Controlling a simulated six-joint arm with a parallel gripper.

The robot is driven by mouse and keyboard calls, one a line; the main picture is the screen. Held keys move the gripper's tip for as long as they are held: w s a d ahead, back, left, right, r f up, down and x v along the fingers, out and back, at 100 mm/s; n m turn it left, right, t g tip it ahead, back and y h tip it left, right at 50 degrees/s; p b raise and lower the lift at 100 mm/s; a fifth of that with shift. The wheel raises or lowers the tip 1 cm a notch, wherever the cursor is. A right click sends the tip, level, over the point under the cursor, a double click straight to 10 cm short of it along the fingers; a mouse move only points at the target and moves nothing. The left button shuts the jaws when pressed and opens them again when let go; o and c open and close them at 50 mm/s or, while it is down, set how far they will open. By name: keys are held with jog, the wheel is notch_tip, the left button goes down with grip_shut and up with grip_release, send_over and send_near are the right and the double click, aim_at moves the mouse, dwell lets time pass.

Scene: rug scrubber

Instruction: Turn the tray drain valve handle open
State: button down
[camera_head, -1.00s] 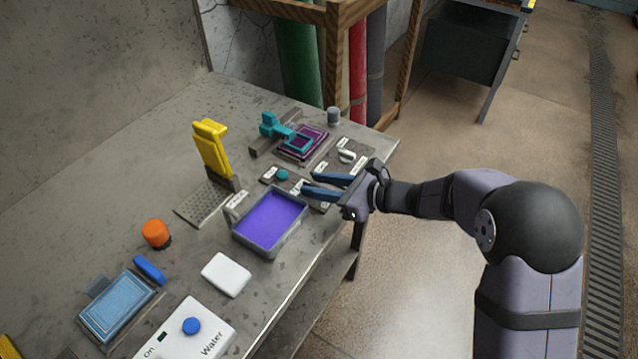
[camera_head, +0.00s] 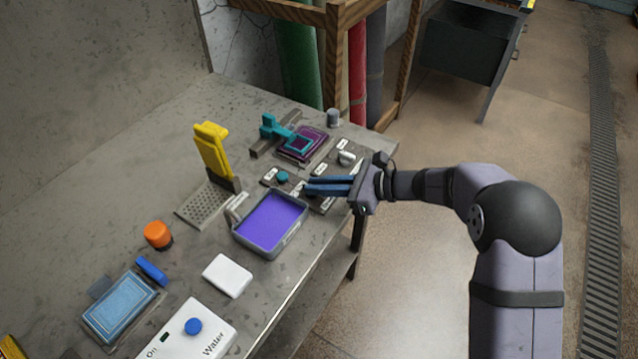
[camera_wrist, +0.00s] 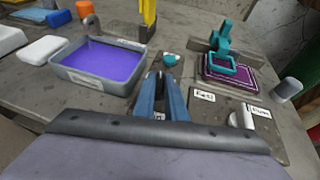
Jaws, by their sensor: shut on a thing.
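The grey tray (camera_head: 293,241) with purple liquid sits on the bench, left of my gripper. It also shows in the wrist view (camera_wrist: 88,83). My gripper (camera_head: 307,186) reaches in from the right, low over a dark panel beside the tray's right end. Its blue fingers are drawn close together in the wrist view (camera_wrist: 162,76) and shut on a small part, seemingly the tray drain valve handle. That part is almost wholly hidden by the fingers, so its angle cannot be told. A teal knob (camera_head: 282,176) stands just beyond the fingertips.
A white knob (camera_head: 346,158) with labels is on the panel behind my fingers. A teal clamp (camera_head: 272,128) and purple frame stand further back. A yellow upright piece (camera_head: 212,148) and a white block (camera_head: 227,275) are near the tray. Open floor lies right of the bench.

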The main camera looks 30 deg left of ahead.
jog(key=shift+w+a+f+n+g+h, duration=0.15)
jog(key=shift+n+g+h, duration=0.25)
jog(key=shift+n+g, duration=0.45)
jog(key=shift+w+d+r+n+g+h, duration=0.15)
jog(key=shift+n+g+h, duration=0.25)
jog(key=shift+n+g, duration=0.4)
jog(key=shift+a+f+n+g, duration=0.1)
jog(key=shift+n+g, duration=0.25)
jog(key=shift+g, duration=0.2)
jog(key=shift+n+g+h+b, duration=0.4)
jog(key=shift+n+g+h, duration=0.1)
jog(key=shift+n+g, duration=0.1)
jog(key=c, duration=1.8)
grip_release()
jog(key=shift+w, duration=0.15)
